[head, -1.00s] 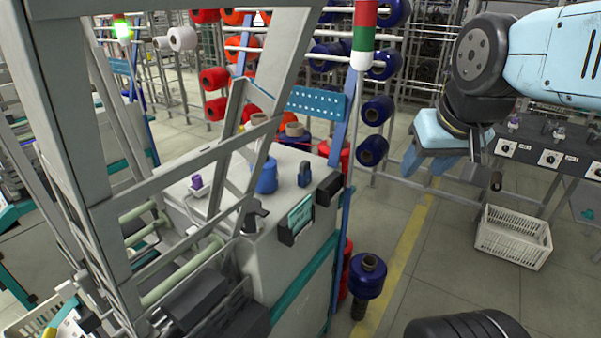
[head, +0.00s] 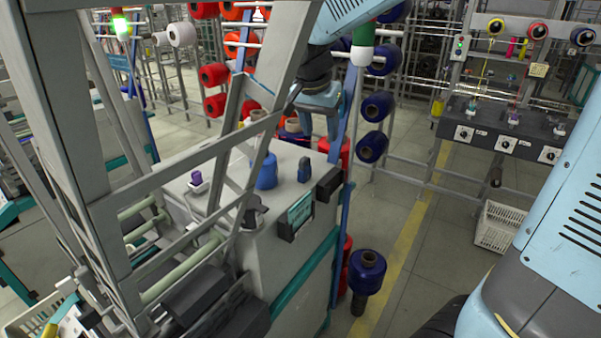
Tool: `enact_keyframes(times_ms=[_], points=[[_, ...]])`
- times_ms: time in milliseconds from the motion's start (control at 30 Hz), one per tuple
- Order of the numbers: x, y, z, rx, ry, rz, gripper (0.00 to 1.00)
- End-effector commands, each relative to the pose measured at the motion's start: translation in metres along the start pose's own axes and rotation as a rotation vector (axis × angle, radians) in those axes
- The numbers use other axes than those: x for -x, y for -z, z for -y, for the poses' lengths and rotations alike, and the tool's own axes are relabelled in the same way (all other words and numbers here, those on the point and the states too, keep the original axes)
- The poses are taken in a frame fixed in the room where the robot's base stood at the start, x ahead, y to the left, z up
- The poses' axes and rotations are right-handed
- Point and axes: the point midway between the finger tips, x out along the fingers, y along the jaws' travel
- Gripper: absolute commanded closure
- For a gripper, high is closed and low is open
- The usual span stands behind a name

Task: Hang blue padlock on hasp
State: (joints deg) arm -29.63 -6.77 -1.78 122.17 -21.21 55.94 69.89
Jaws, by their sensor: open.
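The small blue padlock (head: 304,173) stands upright on the grey top of the machine cabinet, near its right edge, with a dark shackle upward. My gripper (head: 318,138) is open and empty, fingers pointing down. In the picture it is above and slightly right of the padlock, with a gap between them. No hasp can be told for certain; small fittings (head: 513,117) sit along the top of a dark switch box (head: 480,128) at the right, too small to make out.
A blue cone (head: 266,171) and a purple item in a white dish (head: 197,180) share the cabinet top (head: 283,203). A grey frame (head: 75,130) and a blue post (head: 345,140) stand close by. A white crate (head: 498,226) is on the floor at right.

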Motion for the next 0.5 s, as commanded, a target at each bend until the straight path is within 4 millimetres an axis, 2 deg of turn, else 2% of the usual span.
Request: enact_keyframes(times_ms=[33,100,200,367,500], points=[[-0.005,-0.004,0.016,-0.012,-0.012,-0.005,0.47],[-0.010,-0.008,0.033,-0.042,-0.024,-0.016,0.47],[-0.015,-0.013,0.051,-0.076,-0.033,-0.029,0.47],[-0.021,-0.016,0.064,-0.102,-0.040,-0.040,0.47],[-0.038,-0.016,0.065,-0.106,-0.043,-0.041,0.47]])
